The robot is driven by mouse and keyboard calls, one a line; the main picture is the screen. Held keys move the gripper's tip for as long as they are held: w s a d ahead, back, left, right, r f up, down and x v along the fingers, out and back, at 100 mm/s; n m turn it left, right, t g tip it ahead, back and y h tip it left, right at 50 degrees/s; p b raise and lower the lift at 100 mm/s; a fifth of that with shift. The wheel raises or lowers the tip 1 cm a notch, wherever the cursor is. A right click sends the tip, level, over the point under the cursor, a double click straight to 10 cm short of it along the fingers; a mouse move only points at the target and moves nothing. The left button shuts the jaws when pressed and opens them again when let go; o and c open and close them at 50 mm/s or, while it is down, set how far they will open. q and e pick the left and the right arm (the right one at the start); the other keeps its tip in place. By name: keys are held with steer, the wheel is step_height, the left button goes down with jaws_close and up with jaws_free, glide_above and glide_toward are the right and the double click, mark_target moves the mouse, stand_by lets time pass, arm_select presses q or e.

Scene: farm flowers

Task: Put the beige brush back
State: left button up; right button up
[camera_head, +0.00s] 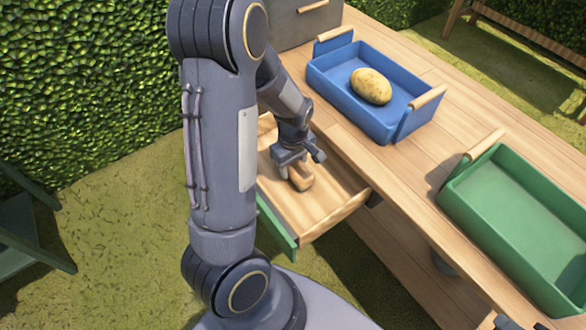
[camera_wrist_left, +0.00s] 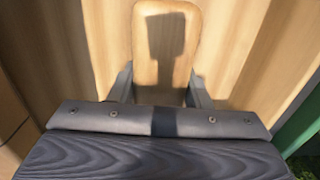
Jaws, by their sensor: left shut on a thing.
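The beige brush (camera_head: 301,179) shows as a light wooden block inside the open drawer (camera_head: 335,212). My left gripper (camera_head: 297,163) reaches down into the drawer and is shut on the brush. In the left wrist view the brush (camera_wrist_left: 182,28) is a rounded wooden shape between the two fingers (camera_wrist_left: 163,88), with a dark shadow on it. The wooden drawer floor lies behind it. I cannot tell whether the brush touches the floor. My right gripper is not in view.
A blue tray (camera_head: 334,91) holding a potato (camera_head: 371,86) stands on the wooden table (camera_head: 408,173). An empty green tray (camera_head: 513,215) stands to the right. A grey box (camera_head: 297,22) is at the back. The drawer has a green side (camera_head: 277,226). Grass and hedge surround the table.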

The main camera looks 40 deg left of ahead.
arm_select(q)
steer(key=shift+f, duration=0.3)
steer(key=shift+f, duration=0.1)
steer(key=shift+f, duration=0.15)
steer(key=o, duration=0.9)
step_height(320, 180, up, 13)
steer(key=p, duration=0.4)
steer(key=shift+f+p, duration=0.2)
steer(key=shift+p, duration=0.15)
